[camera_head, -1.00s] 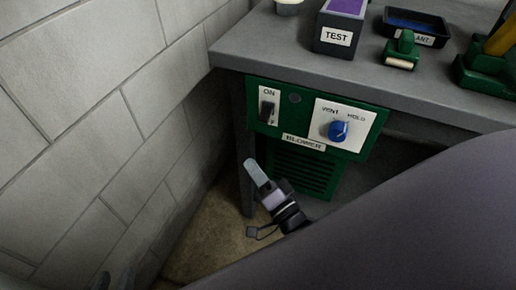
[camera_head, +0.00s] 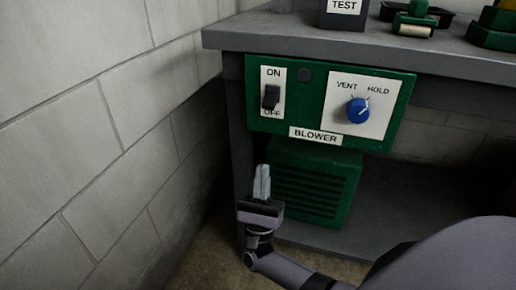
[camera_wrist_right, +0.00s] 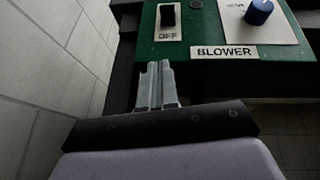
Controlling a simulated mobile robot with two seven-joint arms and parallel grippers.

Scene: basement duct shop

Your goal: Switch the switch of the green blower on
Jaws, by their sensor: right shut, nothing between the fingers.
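The green blower panel (camera_head: 325,100) is mounted under the front edge of the bench, with a "BLOWER" label on its lower edge. Its switch (camera_head: 270,97) is a dark rocker on a white plate marked ON above and OFF below. The switch also shows in the right wrist view (camera_wrist_right: 168,15). My right gripper (camera_head: 262,168) points upward below the panel, under the switch, and is apart from it. Its fingers (camera_wrist_right: 156,66) are together with nothing between them. My left gripper is not in view.
A blue knob (camera_head: 357,109) marked VENT and HOLD sits right of the switch. The green vented blower body (camera_head: 312,190) is below the panel. A block wall (camera_head: 90,130) stands close on the left. The grey bench top (camera_head: 300,38) overhangs the panel and bears a TEST box (camera_head: 344,8).

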